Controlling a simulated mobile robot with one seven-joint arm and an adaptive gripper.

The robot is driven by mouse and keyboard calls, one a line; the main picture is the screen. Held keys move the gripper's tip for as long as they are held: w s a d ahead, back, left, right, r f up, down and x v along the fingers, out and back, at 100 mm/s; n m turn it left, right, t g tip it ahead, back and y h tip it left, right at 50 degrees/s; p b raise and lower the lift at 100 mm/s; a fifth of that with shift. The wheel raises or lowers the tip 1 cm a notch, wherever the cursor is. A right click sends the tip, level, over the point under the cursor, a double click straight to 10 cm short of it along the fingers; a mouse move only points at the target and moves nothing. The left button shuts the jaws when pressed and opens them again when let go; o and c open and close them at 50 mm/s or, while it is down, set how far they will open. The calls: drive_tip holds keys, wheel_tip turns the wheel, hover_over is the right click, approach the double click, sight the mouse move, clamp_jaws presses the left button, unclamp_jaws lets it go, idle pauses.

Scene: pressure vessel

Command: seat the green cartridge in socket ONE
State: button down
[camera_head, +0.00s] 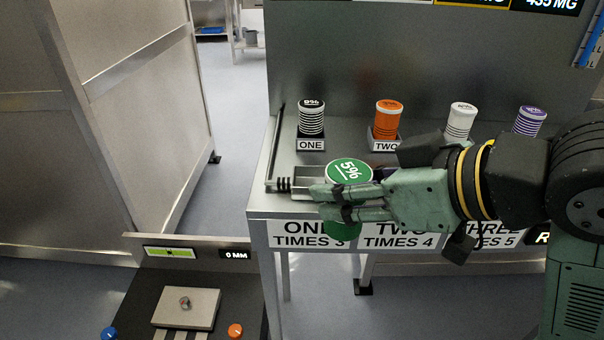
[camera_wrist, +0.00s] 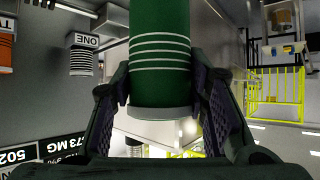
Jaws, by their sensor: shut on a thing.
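The green cartridge (camera_head: 348,171) is upright in the head view, with a white "5%" on its top. My gripper (camera_head: 323,202) is shut on its side, and its lower end shows below the fingers, in front of the bench's front edge. In the wrist view the green cartridge (camera_wrist: 160,60) has white rings and stands between both fingers. A black-and-white striped cartridge (camera_head: 311,119) stands behind a plate marked ONE (camera_head: 311,145). A sign reading "ONE TIMES 3" (camera_head: 306,234) is on the bench front. My gripper and the green cartridge partly hide the tray-like recess (camera_head: 308,180) above it.
Orange (camera_head: 387,120), white (camera_head: 460,121) and purple-topped (camera_head: 529,121) cartridges stand along the back of the bench (camera_head: 345,135). A thin upright rail (camera_head: 276,150) is at its left end. A low panel with a scale plate (camera_head: 186,308) stands at lower left.

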drive_tip(key=shift+w+a+f+p, duration=0.6)
drive_tip(key=shift+w+a+f, duration=0.2)
drive_tip(key=shift+w, duration=1.6)
drive_tip(key=shift+w+a+f+p, duration=0.65)
drive_tip(key=shift+w+f, duration=0.2)
drive_tip(key=shift+w, duration=1.6)
drive_tip(key=shift+w+a+f+p, duration=0.6)
drive_tip(key=shift+w+a+f, duration=0.2)
drive_tip(key=shift+w, duration=1.6)
drive_tip(key=shift+f, duration=0.1)
drive_tip(key=c, duration=0.9)
unclamp_jaws()
drive_tip(key=shift+c, duration=0.2)
drive_tip(key=shift+d+r, duration=0.1)
drive_tip(key=shift+r, duration=0.1)
drive_tip(key=b+v, duration=0.2)
drive_tip(key=v, duration=1)
drive_tip(key=shift+f, duration=0.15)
